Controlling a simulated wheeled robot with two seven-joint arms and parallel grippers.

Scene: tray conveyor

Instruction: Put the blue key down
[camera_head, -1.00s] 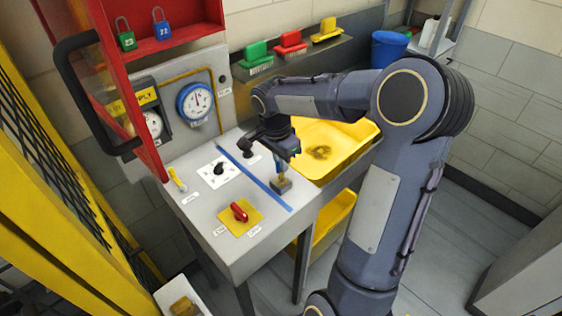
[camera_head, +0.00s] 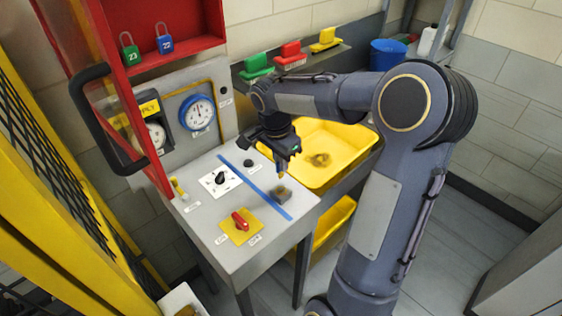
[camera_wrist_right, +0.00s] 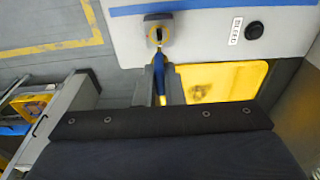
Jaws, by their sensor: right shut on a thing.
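The blue key (camera_wrist_right: 159,75), with a yellow end, is between the fingers of my right gripper (camera_wrist_right: 160,92) in the wrist view. My right gripper (camera_head: 282,165) is shut on it, above the white worktop (camera_head: 262,238) in the head view. A small grey block (camera_head: 284,196) with a brassy round top stands on the worktop just below the gripper. The block also shows in the wrist view (camera_wrist_right: 172,38), beyond the key's far end. I cannot tell whether the key touches the block. My left gripper is not in view.
A blue tape line (camera_head: 255,186) crosses the worktop. A red switch on a yellow plate (camera_head: 240,228) and a black knob (camera_head: 220,178) are left of it. A yellow basin (camera_head: 345,142) lies right. An open red cabinet (camera_head: 177,60) holds padlocks.

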